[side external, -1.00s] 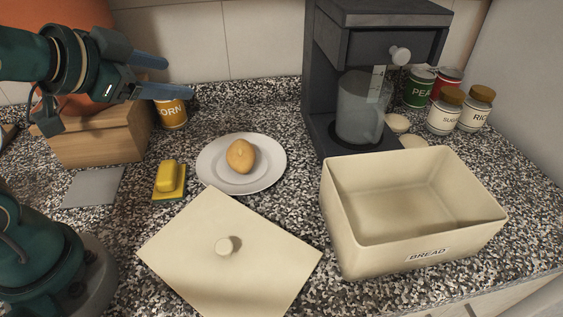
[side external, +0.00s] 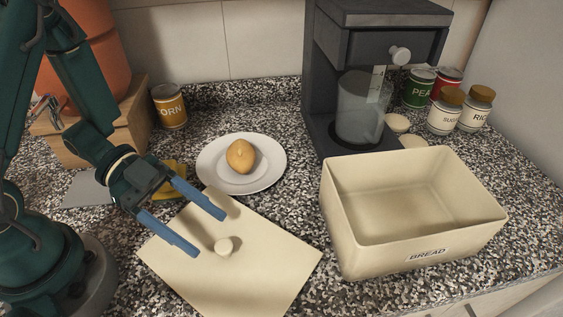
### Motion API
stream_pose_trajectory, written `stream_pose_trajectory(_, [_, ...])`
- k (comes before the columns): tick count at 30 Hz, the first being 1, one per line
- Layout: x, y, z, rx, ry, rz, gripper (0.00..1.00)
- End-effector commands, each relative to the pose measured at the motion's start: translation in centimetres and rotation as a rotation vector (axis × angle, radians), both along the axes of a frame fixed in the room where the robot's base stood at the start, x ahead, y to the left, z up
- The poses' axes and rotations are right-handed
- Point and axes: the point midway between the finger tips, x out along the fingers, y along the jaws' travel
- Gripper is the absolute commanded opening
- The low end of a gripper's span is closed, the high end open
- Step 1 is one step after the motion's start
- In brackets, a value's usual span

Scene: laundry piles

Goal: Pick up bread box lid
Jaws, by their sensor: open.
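The bread box lid (side external: 262,274) is a flat cream panel with a small round knob (side external: 223,246) near its middle. It lies on the speckled counter, left of the open cream bread box (side external: 375,245) labelled BREAD. My gripper (side external: 210,232) is open and empty, with its two blue fingers reaching over the lid's upper left part. The fingertips are close to the knob, short of it and up-left of it. I cannot tell their exact height above the lid.
A white plate (side external: 208,162) with a bread roll (side external: 241,156) sits behind the lid. A yellow butter dish (side external: 175,180) is partly hidden by my gripper. A dark coffee maker (side external: 325,110) with a glass jug stands behind the bread box. A CORN can (side external: 170,106) is at the back left.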

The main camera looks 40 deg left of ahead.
Motion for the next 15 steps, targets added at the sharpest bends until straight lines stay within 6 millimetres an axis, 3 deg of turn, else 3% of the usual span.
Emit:
stream_pose_trajectory(5, [-0.1,-0.2,-0.6,-0.015,0.036,0.023,0.69])
stream_pose_trajectory(15, [0.5,-3.4,-2.2,-0.013,0.034,0.020,0.69])
